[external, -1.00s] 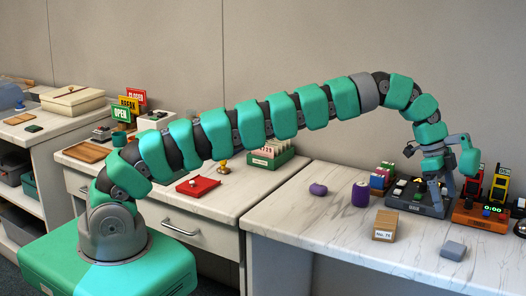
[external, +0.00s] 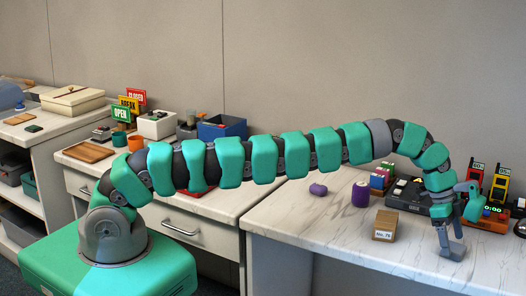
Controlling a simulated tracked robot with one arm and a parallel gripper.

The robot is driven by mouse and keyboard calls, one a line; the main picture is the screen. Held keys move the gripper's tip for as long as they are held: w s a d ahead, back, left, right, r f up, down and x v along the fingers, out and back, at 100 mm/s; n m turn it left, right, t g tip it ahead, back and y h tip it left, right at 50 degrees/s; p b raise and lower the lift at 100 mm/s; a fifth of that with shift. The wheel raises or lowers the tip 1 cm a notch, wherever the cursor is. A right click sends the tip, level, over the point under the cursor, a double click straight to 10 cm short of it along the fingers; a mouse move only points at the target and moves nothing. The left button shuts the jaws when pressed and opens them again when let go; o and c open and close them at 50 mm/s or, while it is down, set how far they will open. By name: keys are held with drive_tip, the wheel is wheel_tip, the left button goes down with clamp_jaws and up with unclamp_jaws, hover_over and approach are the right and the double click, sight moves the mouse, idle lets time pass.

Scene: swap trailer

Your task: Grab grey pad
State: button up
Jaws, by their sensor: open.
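The grey pad (external: 453,254) is a small grey block on the marble-patterned counter at the right. My gripper (external: 449,243) points down right at the pad, with its fingers at the pad's upper part. The jaws are open. The fingers partly cover the pad, and I cannot tell whether they touch it.
A cardboard box labelled No. 70 (external: 384,226) stands left of the pad. A purple cylinder (external: 361,194) and a purple lump (external: 318,189) lie farther back. The counter's front left is clear.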

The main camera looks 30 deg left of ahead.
drive_tip(key=shift+p+x, duration=0.3)
drive_tip(key=shift+x, duration=0.55)
drive_tip(key=c, duration=1.1)
